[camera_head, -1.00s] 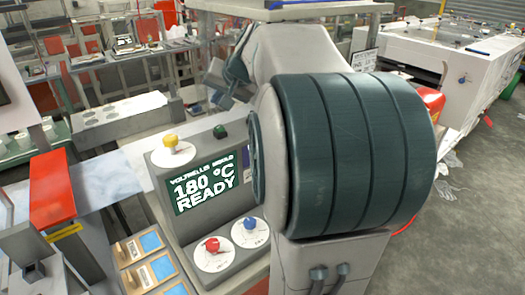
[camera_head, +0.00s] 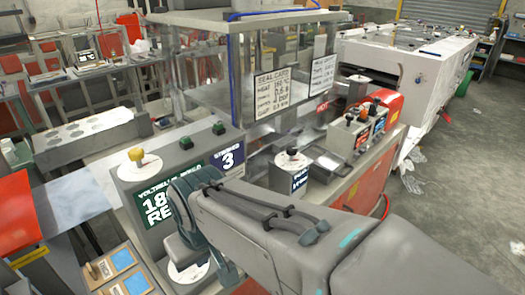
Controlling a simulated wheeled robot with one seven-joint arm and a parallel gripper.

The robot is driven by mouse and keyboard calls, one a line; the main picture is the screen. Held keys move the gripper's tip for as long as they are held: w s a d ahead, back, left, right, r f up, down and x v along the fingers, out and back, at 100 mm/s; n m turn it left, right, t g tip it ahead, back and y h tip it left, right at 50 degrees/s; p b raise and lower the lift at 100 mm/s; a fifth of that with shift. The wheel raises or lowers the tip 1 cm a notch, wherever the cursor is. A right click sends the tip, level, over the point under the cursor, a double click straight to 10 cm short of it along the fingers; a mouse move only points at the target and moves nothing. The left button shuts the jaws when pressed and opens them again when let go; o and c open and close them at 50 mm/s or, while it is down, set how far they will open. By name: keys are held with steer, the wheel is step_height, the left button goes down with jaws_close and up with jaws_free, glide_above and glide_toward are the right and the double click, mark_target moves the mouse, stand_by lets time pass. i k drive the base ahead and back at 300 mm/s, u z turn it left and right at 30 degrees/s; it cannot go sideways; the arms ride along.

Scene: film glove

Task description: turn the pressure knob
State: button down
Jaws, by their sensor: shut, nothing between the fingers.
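A grey control panel (camera_head: 125,185) stands at centre left. It has a yellow knob (camera_head: 136,155) on a white dial and a green screen (camera_head: 155,205) partly covered by my arm. My gripper (camera_head: 180,252) hangs at the lower front of the panel, shut and empty. A white dial (camera_head: 187,274) shows partly beneath it. I cannot tell whether the gripper touches that dial. The red and blue knobs seen here earlier are hidden or cannot be made out. No readable label shows which knob is for pressure.
A clear enclosure (camera_head: 265,75) bears a seal card (camera_head: 277,92).

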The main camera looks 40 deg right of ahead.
mark_target(291, 151)
steer(key=z, duration=0.5)
steer(key=k, duration=1.2)
steer(key=z, duration=1)
steer(key=i, duration=1.25)
steer(key=u, duration=0.65)
